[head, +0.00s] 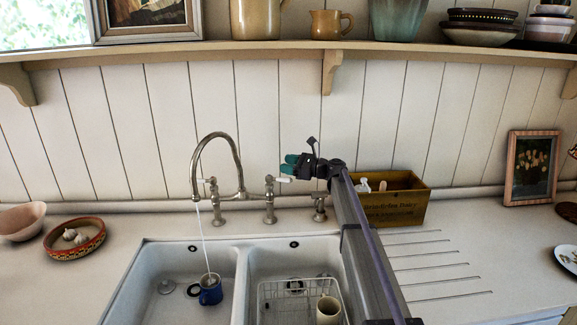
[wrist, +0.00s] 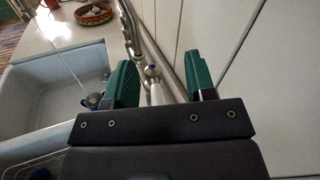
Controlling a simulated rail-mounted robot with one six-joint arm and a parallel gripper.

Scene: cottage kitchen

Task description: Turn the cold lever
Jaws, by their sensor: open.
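The bridge tap (head: 240,190) stands behind the double sink, with a tall curved spout. Its right-hand lever (head: 283,179) is white; in the wrist view its cap shows a blue mark (wrist: 153,71), so it looks like the cold one. My gripper (head: 291,164) is at this lever, its green fingers open. In the wrist view the white lever lies in the gap between the fingers (wrist: 163,80), closer to the left finger; I cannot tell whether it touches. A thin stream of water runs from the spout into a blue mug (head: 210,296) in the left basin.
The other tap lever (head: 208,180) is left of the spout. A wooden box (head: 395,207) stands right of my arm. A wire rack with a cream mug (head: 328,310) sits in the right basin. A shelf (head: 270,48) runs above; the panelled wall is close behind the tap.

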